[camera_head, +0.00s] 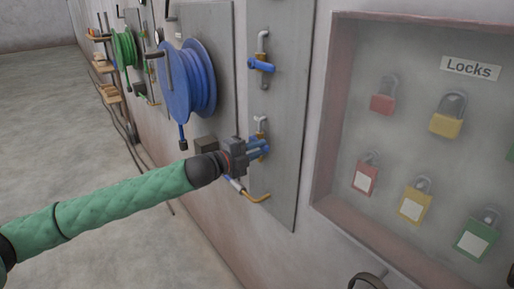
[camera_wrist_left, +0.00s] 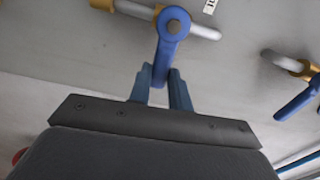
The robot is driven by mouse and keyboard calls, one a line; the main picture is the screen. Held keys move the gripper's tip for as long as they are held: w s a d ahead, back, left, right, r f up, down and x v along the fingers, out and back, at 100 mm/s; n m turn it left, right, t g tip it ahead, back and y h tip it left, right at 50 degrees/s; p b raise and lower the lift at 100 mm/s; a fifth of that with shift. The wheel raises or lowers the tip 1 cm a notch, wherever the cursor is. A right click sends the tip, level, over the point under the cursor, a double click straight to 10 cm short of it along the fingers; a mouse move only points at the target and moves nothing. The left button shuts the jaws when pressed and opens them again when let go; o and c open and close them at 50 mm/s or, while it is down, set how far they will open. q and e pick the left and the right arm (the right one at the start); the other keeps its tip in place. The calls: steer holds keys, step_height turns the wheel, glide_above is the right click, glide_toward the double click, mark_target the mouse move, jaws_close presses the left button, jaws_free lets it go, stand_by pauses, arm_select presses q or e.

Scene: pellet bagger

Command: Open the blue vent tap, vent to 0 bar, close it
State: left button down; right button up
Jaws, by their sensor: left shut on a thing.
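My left gripper (camera_head: 262,149) is at the lower tap on the grey wall panel, left of the lock cabinet. In the left wrist view its two fingers (camera_wrist_left: 162,82) are shut on a blue tap lever (camera_wrist_left: 172,40), one finger on each side of the lever's end. The lever's round pivot sits over a grey pipe (camera_wrist_left: 205,31) with a brass fitting. In the head view the gripper hides most of this tap. A second blue tap (camera_head: 260,65) sits higher on the same panel. No pressure reading can be made out. My right gripper is not in view.
Another blue lever (camera_wrist_left: 298,100) on a brass fitting shows at the right of the left wrist view. A blue hose reel (camera_head: 203,80) hangs left of the panel. The recessed cabinet (camera_head: 322,190) at right holds several padlocks. Open floor (camera_head: 60,130) lies at left.

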arm_select(q)
steer(key=shift+f+m, duration=0.25)
steer(key=shift+m, duration=0.15)
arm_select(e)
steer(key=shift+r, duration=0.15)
arm_select(q)
steer(key=c, duration=1.3)
jaws_free()
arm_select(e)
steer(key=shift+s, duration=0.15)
arm_select(q)
steer(key=shift+s+a, duration=0.1)
steer(key=shift+a, duration=0.05)
steer(key=shift+s+a+b, duration=0.2)
steer(key=shift+a+b, duration=0.1)
steer(key=shift+b+v, duration=1)
steer(key=shift+v, duration=2.35)
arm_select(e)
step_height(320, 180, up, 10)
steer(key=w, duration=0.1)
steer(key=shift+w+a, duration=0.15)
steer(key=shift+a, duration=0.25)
